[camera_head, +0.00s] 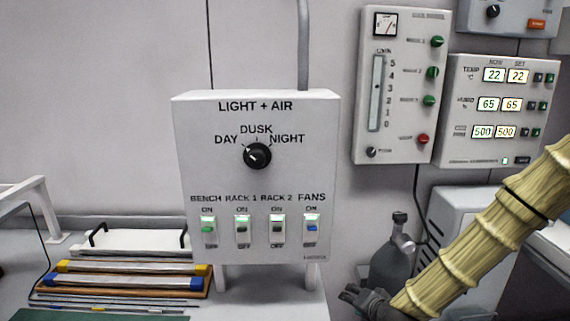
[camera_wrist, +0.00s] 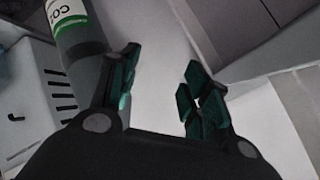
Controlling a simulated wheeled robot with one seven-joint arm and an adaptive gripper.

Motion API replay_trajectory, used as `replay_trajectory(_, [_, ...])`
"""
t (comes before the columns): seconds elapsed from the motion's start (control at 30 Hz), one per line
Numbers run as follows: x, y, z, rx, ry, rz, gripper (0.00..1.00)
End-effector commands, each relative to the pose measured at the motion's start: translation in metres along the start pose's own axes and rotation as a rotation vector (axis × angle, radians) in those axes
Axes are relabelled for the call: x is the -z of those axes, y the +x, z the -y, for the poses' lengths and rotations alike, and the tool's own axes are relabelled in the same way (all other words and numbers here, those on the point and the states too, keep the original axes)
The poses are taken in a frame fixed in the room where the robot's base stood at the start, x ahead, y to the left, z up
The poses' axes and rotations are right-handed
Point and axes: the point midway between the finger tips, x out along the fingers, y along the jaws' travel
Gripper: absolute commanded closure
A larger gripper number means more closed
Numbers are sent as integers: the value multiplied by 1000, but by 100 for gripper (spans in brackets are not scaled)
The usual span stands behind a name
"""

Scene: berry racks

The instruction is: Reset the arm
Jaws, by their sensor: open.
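My gripper (camera_head: 362,296) is at the lower right of the head view, at the end of my tan, ringed arm. It is dark and sits in front of and below the grey gas cylinder (camera_head: 391,263). In the wrist view, the two green-padded fingers of my gripper (camera_wrist: 158,82) stand apart with nothing between them. The cylinder (camera_wrist: 82,40), with a white and green CO2 label, is behind the left finger in that view. I cannot tell whether they touch.
A LIGHT + AIR box (camera_head: 290,180) with a dial and several switches stands in the middle. A gauge panel (camera_head: 393,150) and a display panel (camera_head: 470,150) hang at right. Coloured-ended bars (camera_head: 130,268) and a white tray (camera_head: 140,242) lie at lower left.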

Motion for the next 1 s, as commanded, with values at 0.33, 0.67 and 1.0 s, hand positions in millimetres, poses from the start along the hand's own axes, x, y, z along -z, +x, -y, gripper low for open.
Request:
replay_trajectory(0.33, [-155, -31, -130, -230, -239, 310, 53])
replay_trajectory(0.67, [-272, -121, -243, -407, -463, 633, 53])
replay_trajectory(1.0, [-316, -184, -294, -484, -578, 810, 53])
